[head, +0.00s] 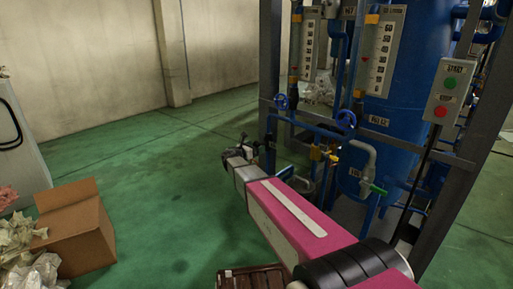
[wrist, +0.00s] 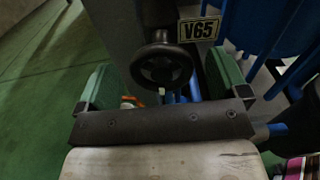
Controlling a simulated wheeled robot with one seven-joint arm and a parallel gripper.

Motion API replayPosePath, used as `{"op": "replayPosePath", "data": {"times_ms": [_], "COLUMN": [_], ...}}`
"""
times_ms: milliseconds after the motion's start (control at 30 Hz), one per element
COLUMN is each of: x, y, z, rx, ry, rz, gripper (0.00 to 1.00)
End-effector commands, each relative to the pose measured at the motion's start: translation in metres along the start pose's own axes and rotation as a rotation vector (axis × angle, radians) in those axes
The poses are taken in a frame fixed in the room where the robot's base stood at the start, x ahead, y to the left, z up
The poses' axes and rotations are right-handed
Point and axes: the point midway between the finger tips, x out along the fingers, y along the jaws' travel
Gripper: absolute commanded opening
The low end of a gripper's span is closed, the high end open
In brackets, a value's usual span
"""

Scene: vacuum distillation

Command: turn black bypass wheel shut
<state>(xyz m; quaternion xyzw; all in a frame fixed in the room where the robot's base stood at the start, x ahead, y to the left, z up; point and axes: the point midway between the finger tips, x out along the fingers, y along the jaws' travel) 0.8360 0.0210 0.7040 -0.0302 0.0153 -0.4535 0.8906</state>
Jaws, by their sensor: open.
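The black bypass wheel (wrist: 162,64) shows in the wrist view, face-on and upright, with a dark hub and rim. A tag reading V65 (wrist: 199,28) is just up and right of it. My gripper (wrist: 162,72) is open, with one green finger to the left of the wheel and one to the right. A gap shows between the wheel and each finger; I cannot tell how far the fingertips reach along its depth. In the head view my gripper (head: 248,150) is small at the end of the pink arm, beside the pipework. The wheel cannot be made out clearly there.
A grey start-stop box (head: 448,93) hangs on the frame. A cardboard box (head: 75,227) is at lower left. The green floor (head: 150,160) between is clear.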

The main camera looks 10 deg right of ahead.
Motion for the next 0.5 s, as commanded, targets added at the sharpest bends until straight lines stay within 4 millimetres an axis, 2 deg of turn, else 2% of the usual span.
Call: {"op": "replayPosePath", "data": {"times_ms": [133, 433, 467, 500], "x": [0.0104, 0.0122, 0.0121, 0.0121], "y": [-0.0001, -0.0004, -0.0004, -0.0004], "z": [0.0, 0.0, 0.0, -0.0001], "rx": [0.0, 0.0, 0.0, 0.0], "ry": [0.0, 0.0, 0.0, 0.0], "rz": [-0.001, 0.0, 0.0, 0.0], "gripper": [0.93, 0.93, 0.9, 0.77]}}
